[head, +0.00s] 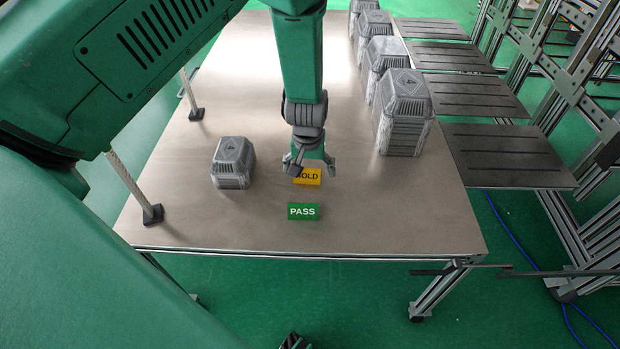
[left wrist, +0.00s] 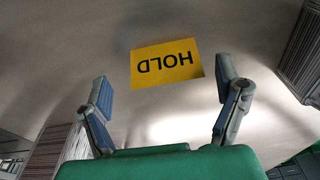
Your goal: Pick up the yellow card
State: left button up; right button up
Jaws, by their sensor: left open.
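The yellow card (head: 309,177) reads HOLD and lies on the metal table (head: 400,215), near its front middle. My left gripper (head: 308,172) hangs just over it and hides its left part in the head view. In the left wrist view the whole yellow card (left wrist: 166,63) shows upside down, ahead of the gap between the fingertips. The left gripper (left wrist: 165,90) is open and empty, with a finger to each side of the card. I cannot tell how high the fingertips are above the table. My right gripper is not clearly in view.
A green PASS card (head: 303,212) lies just in front of the yellow card. Taller stacks (head: 404,115) line the right side. Two posts (head: 135,187) stand at the left edge. The front right of the table is clear.

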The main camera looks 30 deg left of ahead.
pick_arm(q)
jog(key=shift+w+a+f, duration=0.1)
jog(key=shift+a+f, duration=0.2)
jog(key=shift+f, duration=0.5)
jog(key=shift+a, duration=0.3)
jog(key=shift+d, duration=0.15)
jog(key=c, duration=0.8)
jog(key=shift+d+r, duration=0.15)
jog(key=shift+d, duration=0.15)
jog(key=shift+c, duration=0.4)
